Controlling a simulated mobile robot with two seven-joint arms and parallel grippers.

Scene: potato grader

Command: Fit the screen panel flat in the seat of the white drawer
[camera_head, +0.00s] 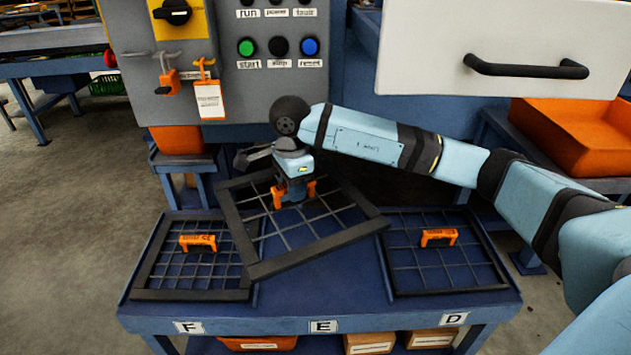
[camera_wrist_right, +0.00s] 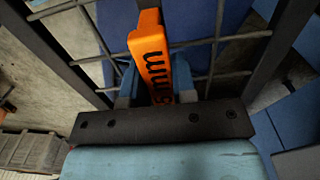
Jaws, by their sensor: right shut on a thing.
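A dark-framed screen panel (camera_head: 316,248) with an orange handle hangs tilted above the middle of the blue table in the head view. My right gripper (camera_head: 293,195) is shut on its orange handle. In the right wrist view the handle (camera_wrist_right: 152,62) stands between the fingers, with the panel's bars behind it. The white drawer (camera_head: 440,45) is at the upper right, with a black bar handle (camera_head: 525,68). The drawer's seat cannot be seen from here. My left gripper is not in view.
Two more screen panels with orange handles lie on the blue table (camera_head: 330,300), one at left (camera_head: 194,283) and one at right (camera_head: 452,285). A grey control box (camera_head: 262,95) with buttons stands behind. An orange bin (camera_head: 580,135) is below the drawer.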

